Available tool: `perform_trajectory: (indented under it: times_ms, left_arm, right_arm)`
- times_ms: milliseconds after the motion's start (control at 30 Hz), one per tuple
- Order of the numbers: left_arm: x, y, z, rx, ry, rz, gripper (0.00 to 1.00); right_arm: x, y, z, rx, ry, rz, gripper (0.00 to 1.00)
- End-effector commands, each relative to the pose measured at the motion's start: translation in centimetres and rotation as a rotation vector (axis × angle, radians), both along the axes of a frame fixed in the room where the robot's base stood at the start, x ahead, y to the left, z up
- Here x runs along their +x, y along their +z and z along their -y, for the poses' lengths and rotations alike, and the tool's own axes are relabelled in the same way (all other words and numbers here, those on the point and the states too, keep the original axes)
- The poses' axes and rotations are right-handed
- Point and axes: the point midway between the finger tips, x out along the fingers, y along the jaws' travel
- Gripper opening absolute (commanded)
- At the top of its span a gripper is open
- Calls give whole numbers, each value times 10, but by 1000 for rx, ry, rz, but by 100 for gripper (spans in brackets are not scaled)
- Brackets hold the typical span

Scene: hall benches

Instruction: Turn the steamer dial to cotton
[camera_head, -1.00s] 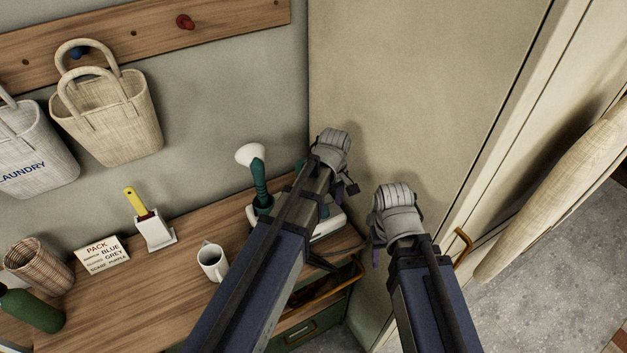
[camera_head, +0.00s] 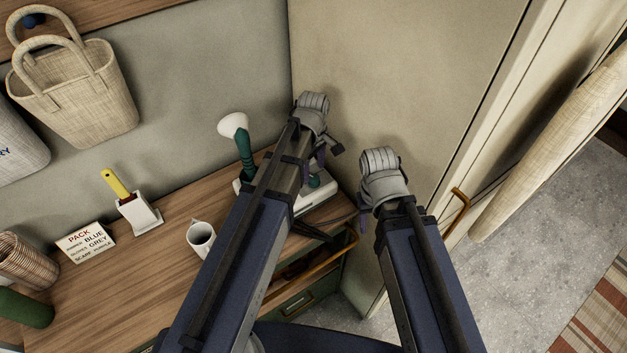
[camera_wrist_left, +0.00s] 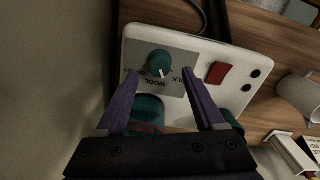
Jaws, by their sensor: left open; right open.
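The steamer's white base (camera_head: 322,194) stands on the bench near the corner, with its green handle and white head (camera_head: 234,125) rising at the left. In the left wrist view, the green dial (camera_wrist_left: 159,62) sits on a grey label panel (camera_wrist_left: 178,50). The dial's white mark points toward the lower edge, near WOOL. My left gripper (camera_wrist_left: 161,76) is open, its purple fingers on either side below the dial; contact cannot be told. My right gripper (camera_head: 364,198) is open, right of the steamer, fingertips mostly hidden.
A red switch (camera_wrist_left: 219,73) is beside the dial. A white mug (camera_head: 200,238), brush holder (camera_head: 140,216) and PACK card (camera_head: 84,242) stand left on the bench. The cabinet side (camera_head: 400,60) closes off the right.

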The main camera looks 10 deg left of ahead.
Motion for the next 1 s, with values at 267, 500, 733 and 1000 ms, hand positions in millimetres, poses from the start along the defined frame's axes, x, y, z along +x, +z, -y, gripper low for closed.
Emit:
perform_trajectory:
  times_ms: [267, 500, 733, 1000]
  left_arm:
    - [0, -35, 0, 0, 0, 0, 70]
    - [0, -35, 0, 0, 0, 0, 70]
    - [0, -35, 0, 0, 0, 0, 56]
    - [0, -35, 0, 0, 0, 0, 25]
  right_arm:
    - [0, -35, 0, 0, -1, 0, 50]
    - [0, -35, 0, 0, -2, 0, 50]
    - [0, -35, 0, 0, -2, 0, 50]
    - [0, -35, 0, 0, -1, 0, 50]
